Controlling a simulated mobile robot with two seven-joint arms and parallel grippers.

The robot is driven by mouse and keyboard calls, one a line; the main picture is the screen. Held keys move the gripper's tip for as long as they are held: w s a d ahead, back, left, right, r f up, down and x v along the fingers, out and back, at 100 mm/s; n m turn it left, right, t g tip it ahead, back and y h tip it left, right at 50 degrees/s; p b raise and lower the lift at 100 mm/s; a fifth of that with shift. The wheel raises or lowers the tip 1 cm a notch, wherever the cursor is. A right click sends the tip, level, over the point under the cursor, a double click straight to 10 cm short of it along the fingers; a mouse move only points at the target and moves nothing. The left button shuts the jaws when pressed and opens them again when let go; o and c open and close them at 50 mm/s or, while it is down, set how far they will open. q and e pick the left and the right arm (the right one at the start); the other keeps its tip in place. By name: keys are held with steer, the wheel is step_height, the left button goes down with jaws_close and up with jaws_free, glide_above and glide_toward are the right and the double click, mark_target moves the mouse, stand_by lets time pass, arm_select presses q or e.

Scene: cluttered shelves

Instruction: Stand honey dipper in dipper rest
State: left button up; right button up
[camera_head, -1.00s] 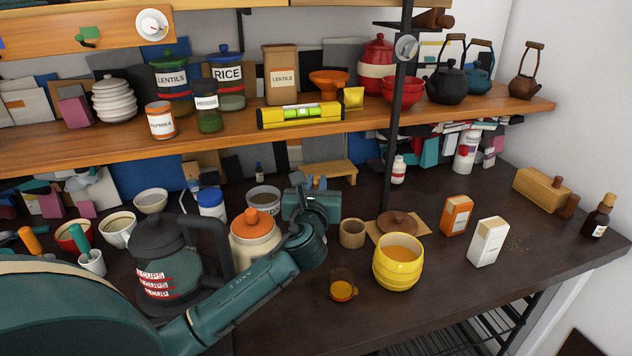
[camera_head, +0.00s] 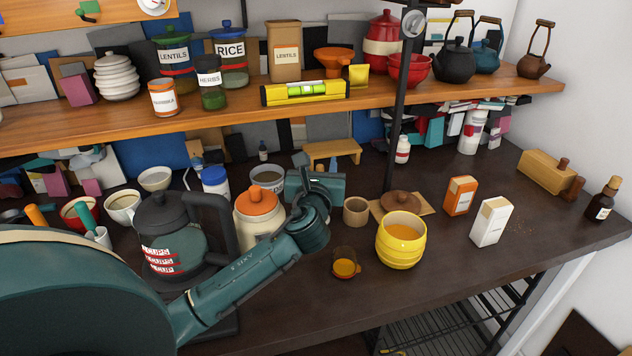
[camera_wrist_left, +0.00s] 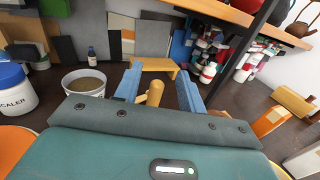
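A small round wooden cup (camera_head: 355,211), possibly the dipper rest, stands just right of the gripper. My right gripper is not in view.
A yellow honey pot (camera_head: 401,251), a small amber-filled cup (camera_head: 345,268) and a wooden lid (camera_head: 401,201) are to the right. The dark kettle (camera_head: 172,240) and orange-lidded canister (camera_head: 259,218) crowd my left arm. The shelf (camera_head: 450,98) overhangs behind.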

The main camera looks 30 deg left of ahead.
arm_select(q)
steer(key=v, duration=1.2)
stand_by(0.3)
